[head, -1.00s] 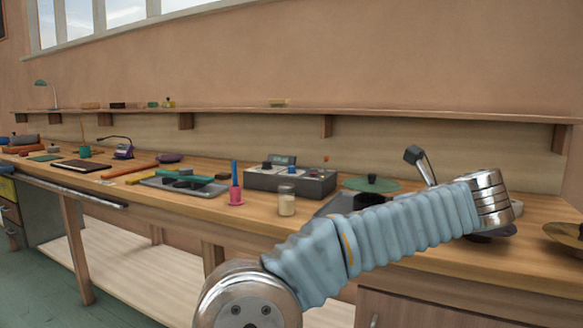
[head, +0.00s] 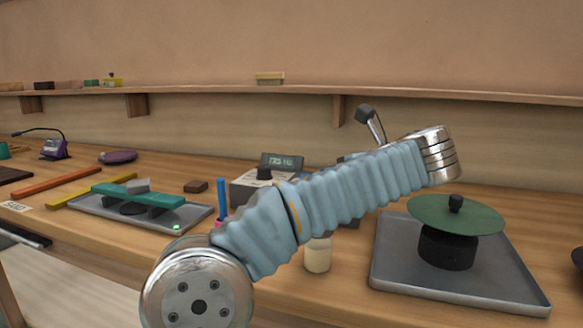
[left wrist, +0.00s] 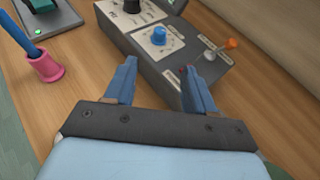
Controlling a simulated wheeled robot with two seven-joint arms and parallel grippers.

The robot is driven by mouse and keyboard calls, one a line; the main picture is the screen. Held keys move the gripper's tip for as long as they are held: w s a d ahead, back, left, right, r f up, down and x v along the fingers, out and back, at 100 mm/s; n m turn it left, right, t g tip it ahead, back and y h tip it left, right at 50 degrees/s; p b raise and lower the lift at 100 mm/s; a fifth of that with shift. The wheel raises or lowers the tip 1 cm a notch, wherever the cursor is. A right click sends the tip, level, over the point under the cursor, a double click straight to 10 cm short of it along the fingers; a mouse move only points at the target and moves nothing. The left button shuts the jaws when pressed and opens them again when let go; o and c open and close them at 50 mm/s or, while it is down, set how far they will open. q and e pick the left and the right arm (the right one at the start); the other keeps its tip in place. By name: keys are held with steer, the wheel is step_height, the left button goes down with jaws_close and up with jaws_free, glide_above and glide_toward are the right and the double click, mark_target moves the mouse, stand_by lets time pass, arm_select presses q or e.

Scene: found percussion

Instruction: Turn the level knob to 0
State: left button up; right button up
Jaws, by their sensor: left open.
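A grey control box (left wrist: 165,62) stands on the workbench, with a blue knob (left wrist: 159,36) on a white dial and a black knob (left wrist: 132,5) beyond it. Their labels are too small to read, so I cannot tell which is the level knob. My left gripper (left wrist: 160,66) is open and empty; the blue knob shows beyond the gap between its fingers, apart from them. In the head view the box (head: 245,190) is mostly hidden behind my left arm; its black knob (head: 264,174) and a small display (head: 282,160) show. My right gripper is not in view.
A toggle (left wrist: 210,55) and an orange-tipped lever (left wrist: 231,43) sit right of the blue knob. A pink holder (left wrist: 44,66) with a blue stick stands left of the box. A tray (head: 390,280) bears a green disc (head: 455,215). A jar (head: 317,255) stands in front.

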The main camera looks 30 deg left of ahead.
arm_select(q)
steer(key=x, duration=1.4)
steer(key=shift+w+a+r, duration=0.15)
steer(key=shift+a, duration=0.15)
jaws_close()
